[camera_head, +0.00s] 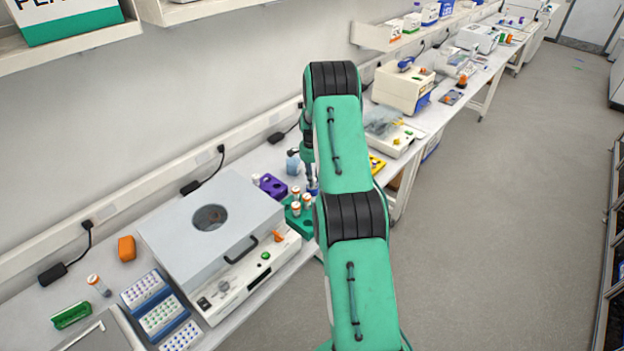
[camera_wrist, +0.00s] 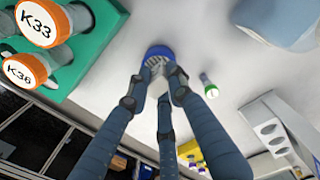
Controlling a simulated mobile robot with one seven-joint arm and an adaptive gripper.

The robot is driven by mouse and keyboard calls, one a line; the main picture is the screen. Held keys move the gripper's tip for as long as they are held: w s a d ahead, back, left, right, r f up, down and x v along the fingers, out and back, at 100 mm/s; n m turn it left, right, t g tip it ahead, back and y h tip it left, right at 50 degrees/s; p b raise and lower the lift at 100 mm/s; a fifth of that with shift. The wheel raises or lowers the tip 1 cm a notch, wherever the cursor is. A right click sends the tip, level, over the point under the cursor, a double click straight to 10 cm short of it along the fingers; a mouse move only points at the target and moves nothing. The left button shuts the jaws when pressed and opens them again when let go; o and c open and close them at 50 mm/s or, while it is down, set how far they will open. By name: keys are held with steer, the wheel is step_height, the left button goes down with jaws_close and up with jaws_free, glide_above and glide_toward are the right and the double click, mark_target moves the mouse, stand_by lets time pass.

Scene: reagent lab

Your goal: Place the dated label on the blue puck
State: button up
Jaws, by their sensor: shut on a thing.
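In the wrist view my gripper (camera_wrist: 159,70) has its dark blue fingers drawn together on a small whitish, streaked piece, which I take to be the dated label (camera_wrist: 157,61); no date can be read on it. The round blue puck (camera_wrist: 158,50) shows right behind the fingertips, on the pale bench. The label overlaps it in the picture, but I cannot tell whether they touch. In the head view my arm hides most of the gripper and the label; only a bit of blue shows beside the arm, by the green rack.
A green rack (camera_head: 302,223) with orange-capped tubes stands beside the gripper; the caps read K33 (camera_wrist: 38,27) and K36 (camera_wrist: 24,70). A green-topped vial (camera_wrist: 207,86) stands to the puck's right. A purple rack (camera_head: 272,186) and a grey-lidded machine (camera_head: 165,232) are close by.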

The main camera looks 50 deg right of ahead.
steer(key=shift+f, duration=0.2)
steer(key=o, duration=0.7)
steer(key=shift+o, duration=0.2)
steer(key=shift+r, duration=0.15)
step_height(320, 180, up, 12)
steer(key=b, duration=0.1)
steer(key=shift+w, duration=0.15)
stand_by(0.6)
